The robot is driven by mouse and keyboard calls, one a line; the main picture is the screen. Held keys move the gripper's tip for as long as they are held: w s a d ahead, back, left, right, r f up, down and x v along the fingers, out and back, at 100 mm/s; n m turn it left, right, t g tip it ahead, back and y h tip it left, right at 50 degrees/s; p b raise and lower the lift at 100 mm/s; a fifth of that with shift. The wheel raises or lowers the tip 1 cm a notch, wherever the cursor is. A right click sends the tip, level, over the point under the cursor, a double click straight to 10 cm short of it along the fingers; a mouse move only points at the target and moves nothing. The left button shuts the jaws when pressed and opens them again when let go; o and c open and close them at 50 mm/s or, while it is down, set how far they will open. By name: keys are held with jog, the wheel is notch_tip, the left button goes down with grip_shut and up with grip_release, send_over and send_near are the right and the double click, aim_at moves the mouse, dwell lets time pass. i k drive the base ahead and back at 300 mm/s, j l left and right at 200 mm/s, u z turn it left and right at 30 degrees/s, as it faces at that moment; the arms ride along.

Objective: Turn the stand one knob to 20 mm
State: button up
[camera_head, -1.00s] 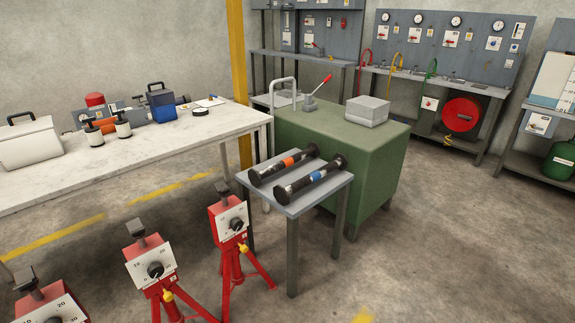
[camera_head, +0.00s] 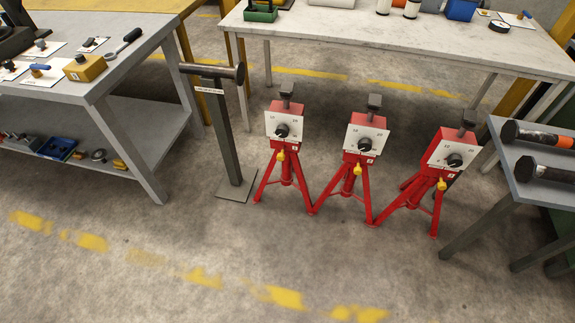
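Three red tripod stands stand in a row on the floor in the head view. Each has a white dial plate, a black round knob, a small yellow part below and a dark block on top. The left stand (camera_head: 285,150) has its knob (camera_head: 282,131) facing me. The middle stand (camera_head: 357,165) has its knob (camera_head: 365,145). The right stand (camera_head: 437,180) has its knob (camera_head: 454,160). The number labels on the stands and the exact knob settings are too small to read surely. My gripper is not in view.
A grey workbench (camera_head: 150,60) with tools stands at left, beside a dark post (camera_head: 222,130) on a floor plate. A white-topped table (camera_head: 330,40) is behind the stands. The floor in front is clear.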

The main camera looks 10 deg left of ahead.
aim_at(282, 131)
jog(key=i+j+u, duration=0.25)
jog(key=i+j, duration=0.4)
jog(key=j, duration=0.25)
jog(key=i+j+u, duration=0.3)
jog(key=i+j, duration=0.45)
